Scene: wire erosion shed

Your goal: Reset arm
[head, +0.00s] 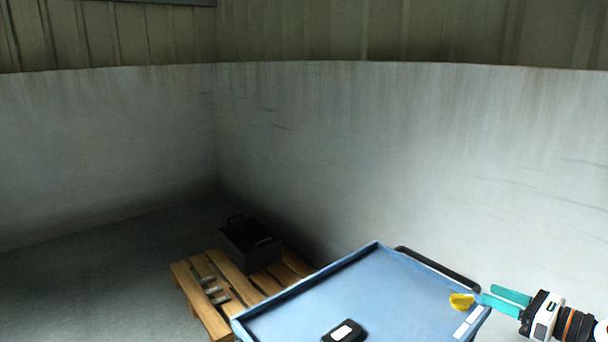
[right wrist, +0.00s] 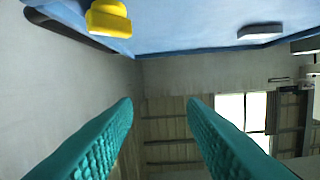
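My right gripper (head: 487,293) reaches in from the right edge of the head view, with its teal fingers beside the right end of a blue cart top. In the right wrist view the two fingers (right wrist: 160,104) stand apart with nothing between them. A yellow piece (head: 461,301) is just left of the fingertips in the head view, on the blue surface. The yellow piece also shows at the top of the right wrist view (right wrist: 108,18), clear of the fingers. My left gripper is in neither view.
The blue cart top (head: 380,285) has a raised rim and a dark handle (head: 438,268). A black device with a white label (head: 343,332) lies near its front. A wooden pallet (head: 190,285) behind left carries a dark crate (head: 250,245). Pale walls stand behind; floor at left is clear.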

